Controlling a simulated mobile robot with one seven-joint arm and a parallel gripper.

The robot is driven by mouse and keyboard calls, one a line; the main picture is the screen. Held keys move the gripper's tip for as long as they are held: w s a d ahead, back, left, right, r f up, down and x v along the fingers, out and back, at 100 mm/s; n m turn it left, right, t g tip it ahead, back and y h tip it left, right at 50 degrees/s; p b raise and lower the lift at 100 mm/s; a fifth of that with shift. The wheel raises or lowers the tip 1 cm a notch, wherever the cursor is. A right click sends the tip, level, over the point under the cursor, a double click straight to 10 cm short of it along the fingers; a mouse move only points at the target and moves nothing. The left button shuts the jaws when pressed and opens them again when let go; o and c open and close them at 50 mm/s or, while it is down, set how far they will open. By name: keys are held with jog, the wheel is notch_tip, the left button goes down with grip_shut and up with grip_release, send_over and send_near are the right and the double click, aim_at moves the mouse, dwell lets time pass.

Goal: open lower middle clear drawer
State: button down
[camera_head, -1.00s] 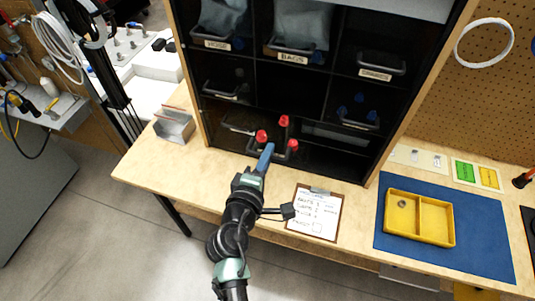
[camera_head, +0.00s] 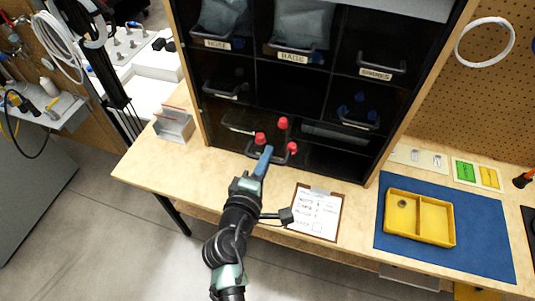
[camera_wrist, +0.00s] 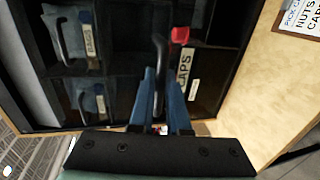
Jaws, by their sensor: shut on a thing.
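The lower middle clear drawer holds several red caps (camera_head: 283,123) and has a dark handle (camera_head: 281,160) on its front. In the wrist view a CAPS label (camera_wrist: 184,68) and one red cap (camera_wrist: 180,35) show beside the handle (camera_wrist: 159,55). My gripper (camera_head: 266,153) reaches up from below in the head view, its blue fingers closed around the handle. The wrist view shows the two fingers (camera_wrist: 162,85) on either side of it. The clear walls are hard to see against the dark cabinet, so how far the drawer stands out is unclear.
Other bins with handles fill the black cabinet (camera_head: 285,75) above and beside. On the wooden bench are a clipboard (camera_head: 315,212), a yellow two-part tray (camera_head: 419,218) on a blue mat (camera_head: 489,248), and a small clear holder (camera_head: 174,126) at the left.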

jog(key=shift+s+a, duration=0.15)
jog(key=shift+s, duration=0.3)
jog(key=c, duration=0.9)
grip_release()
jog(key=b+v, duration=0.3)
jog(key=v, duration=1)
jog(key=shift+w+r, duration=0.1)
jog(key=shift+r, duration=0.05)
